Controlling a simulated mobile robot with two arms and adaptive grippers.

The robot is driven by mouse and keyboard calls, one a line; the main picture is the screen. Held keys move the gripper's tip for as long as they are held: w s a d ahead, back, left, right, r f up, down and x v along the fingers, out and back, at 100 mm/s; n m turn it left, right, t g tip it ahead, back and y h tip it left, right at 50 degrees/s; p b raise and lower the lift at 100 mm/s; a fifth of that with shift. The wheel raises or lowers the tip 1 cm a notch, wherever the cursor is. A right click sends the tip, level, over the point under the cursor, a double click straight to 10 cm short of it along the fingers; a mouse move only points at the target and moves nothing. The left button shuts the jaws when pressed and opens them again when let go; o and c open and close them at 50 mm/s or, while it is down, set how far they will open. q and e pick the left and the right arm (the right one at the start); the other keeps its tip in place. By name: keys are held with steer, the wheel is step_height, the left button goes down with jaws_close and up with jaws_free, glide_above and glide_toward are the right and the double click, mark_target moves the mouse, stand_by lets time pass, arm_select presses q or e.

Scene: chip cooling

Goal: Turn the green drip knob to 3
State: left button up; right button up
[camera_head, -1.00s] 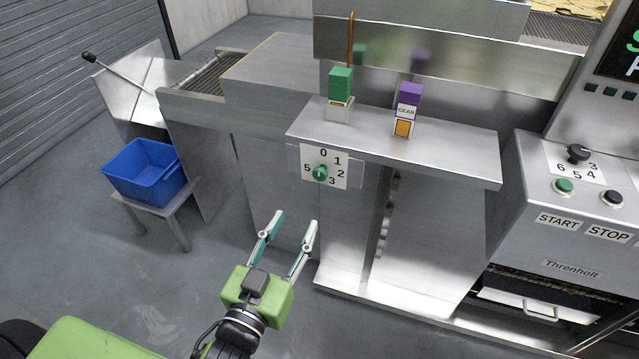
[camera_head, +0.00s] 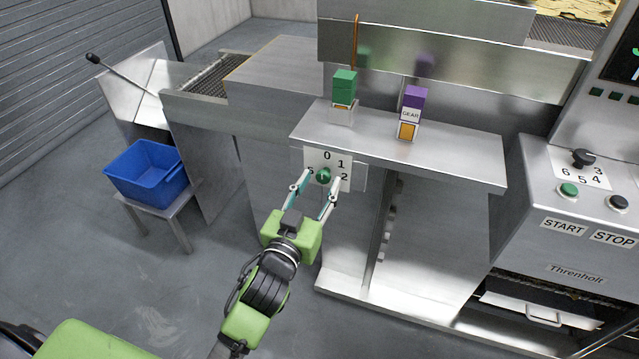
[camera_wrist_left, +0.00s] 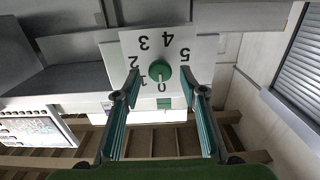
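The green drip knob (camera_head: 323,175) sits on a white dial plate (camera_head: 327,157) on the front of the steel cabinet. In the left wrist view the knob (camera_wrist_left: 160,72) shows upside down with its dial, numbered 0 to 5. Its pale pointer line appears to point at 0. My left gripper (camera_head: 321,178) is open, its teal fingers reaching up to the knob, one on each side. In the left wrist view the fingertips (camera_wrist_left: 160,77) flank the knob with visible gaps. In the head view the fingers hide the lower numbers. My right gripper is not in view.
A steel shelf (camera_head: 455,160) juts out above the dial, bearing a green box (camera_head: 344,87) and a purple GEAR box (camera_head: 412,113). A blue bin (camera_head: 147,172) stands on a stand at left. A START/STOP control panel (camera_head: 590,205) is at right.

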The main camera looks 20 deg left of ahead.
arm_select(q)
steer(key=shift+w, duration=0.4)
steer(key=c, duration=1.1)
steer(key=shift+o, duration=0.2)
